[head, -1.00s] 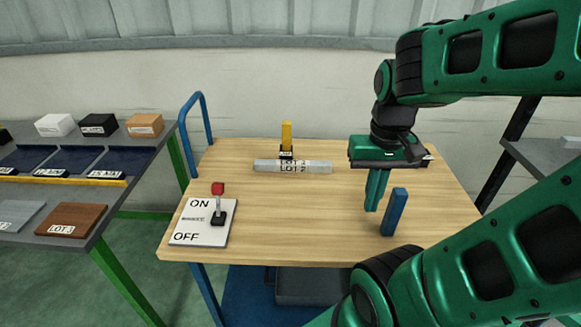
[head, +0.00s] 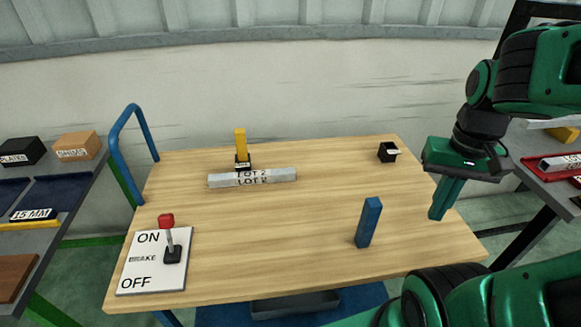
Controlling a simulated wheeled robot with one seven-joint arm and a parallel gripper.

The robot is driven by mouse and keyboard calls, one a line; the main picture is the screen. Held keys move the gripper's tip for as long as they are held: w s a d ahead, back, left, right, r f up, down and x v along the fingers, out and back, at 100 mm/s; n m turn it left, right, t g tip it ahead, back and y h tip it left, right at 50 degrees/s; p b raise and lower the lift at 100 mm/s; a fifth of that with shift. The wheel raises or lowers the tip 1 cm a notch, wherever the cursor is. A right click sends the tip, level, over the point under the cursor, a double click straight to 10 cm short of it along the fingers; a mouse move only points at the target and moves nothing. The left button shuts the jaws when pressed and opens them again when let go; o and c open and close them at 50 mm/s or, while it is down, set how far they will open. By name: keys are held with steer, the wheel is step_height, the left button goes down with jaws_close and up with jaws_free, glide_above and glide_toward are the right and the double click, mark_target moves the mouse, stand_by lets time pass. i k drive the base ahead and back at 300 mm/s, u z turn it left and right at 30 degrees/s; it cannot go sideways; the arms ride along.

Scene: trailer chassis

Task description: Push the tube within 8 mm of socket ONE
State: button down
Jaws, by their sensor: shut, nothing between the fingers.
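A grey square tube (head: 252,178) labelled LOT 2 lies on the wooden table (head: 290,235), towards its back left. Right behind it stands a yellow post (head: 241,143) in a small dark labelled base (head: 242,162). A small black socket-like block (head: 387,152) with a white label stands at the back right of the table. The small labels are too small to read, so I cannot tell which one is socket ONE. My gripper (head: 437,216) is shut and empty, pointing down near the table's right edge, well to the right of the tube and apart from it.
A blue upright block (head: 369,222) stands on the front right of the table. A brake panel (head: 152,262) with a red-knobbed lever (head: 169,237) lies front left. A blue handle (head: 128,145) rises at the left edge. The middle of the table is clear.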

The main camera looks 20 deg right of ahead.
mark_target(280, 174)
steer(key=z, duration=1.8)
steer(key=k, duration=1.25)
steer(key=u, duration=1.5)
steer(key=i, duration=1.05)
